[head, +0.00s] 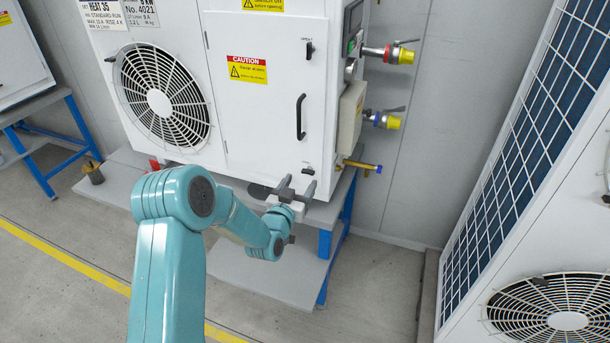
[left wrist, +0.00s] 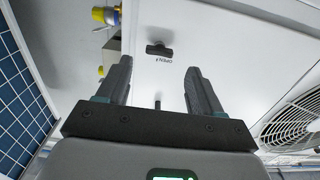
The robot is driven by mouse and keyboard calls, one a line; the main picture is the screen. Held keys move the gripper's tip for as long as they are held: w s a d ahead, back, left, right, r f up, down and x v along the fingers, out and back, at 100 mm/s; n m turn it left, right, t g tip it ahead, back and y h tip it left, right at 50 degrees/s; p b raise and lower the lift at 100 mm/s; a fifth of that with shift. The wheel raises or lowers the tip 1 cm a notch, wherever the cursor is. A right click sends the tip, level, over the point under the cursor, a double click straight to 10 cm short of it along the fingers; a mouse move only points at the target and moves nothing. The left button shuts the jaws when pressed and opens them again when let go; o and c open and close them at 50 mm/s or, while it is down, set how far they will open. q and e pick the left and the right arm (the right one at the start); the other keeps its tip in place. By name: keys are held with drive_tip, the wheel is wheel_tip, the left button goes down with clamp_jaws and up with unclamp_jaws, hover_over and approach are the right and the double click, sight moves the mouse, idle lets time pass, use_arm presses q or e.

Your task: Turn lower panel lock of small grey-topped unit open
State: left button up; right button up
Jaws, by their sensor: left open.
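The white unit (head: 265,115) has a fan grille and a flat front panel. Its top is out of view. The lower panel lock (head: 307,170), a small dark knob, sits near the panel's bottom right corner. My left gripper (head: 297,187) is open and empty just below the lock in the head view. In the left wrist view the lock appears beyond and between the open fingertips (left wrist: 159,66), apart from them. My right gripper is not visible.
A black door handle (head: 300,117) and an upper lock (head: 309,49) are on the same panel. Yellow-capped valves (head: 400,55) and a brass pipe (head: 362,166) stick out at right. The unit stands on a blue-legged stand (head: 324,262). Another unit (head: 540,200) stands right.

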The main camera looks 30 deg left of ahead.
sight(306, 174)
use_arm(q)
drive_tip(key=shift+x, duration=2.15)
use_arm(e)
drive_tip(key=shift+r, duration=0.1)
use_arm(q)
drive_tip(key=shift+d, duration=0.1)
drive_tip(key=c, duration=1.1)
drive_tip(key=shift+o, duration=0.2)
drive_tip(key=shift+f+b, duration=0.15)
drive_tip(key=shift+b, duration=0.35)
drive_tip(key=n+b, duration=0.5)
drive_tip(key=b, duration=0.1)
drive_tip(key=n+b, duration=0.4)
drive_tip(key=b, duration=0.3)
drive_tip(key=n+b, duration=0.5)
drive_tip(key=b, duration=0.2)
drive_tip(key=shift+f+n, duration=0.3)
drive_tip(key=n+b, duration=0.3)
drive_tip(key=shift+r+b, duration=0.15)
drive_tip(key=shift+b, duration=0.2)
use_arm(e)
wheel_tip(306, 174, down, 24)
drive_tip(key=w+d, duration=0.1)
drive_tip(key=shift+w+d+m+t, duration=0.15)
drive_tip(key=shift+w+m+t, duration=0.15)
use_arm(q)
drive_tip(key=shift+r, duration=0.1)
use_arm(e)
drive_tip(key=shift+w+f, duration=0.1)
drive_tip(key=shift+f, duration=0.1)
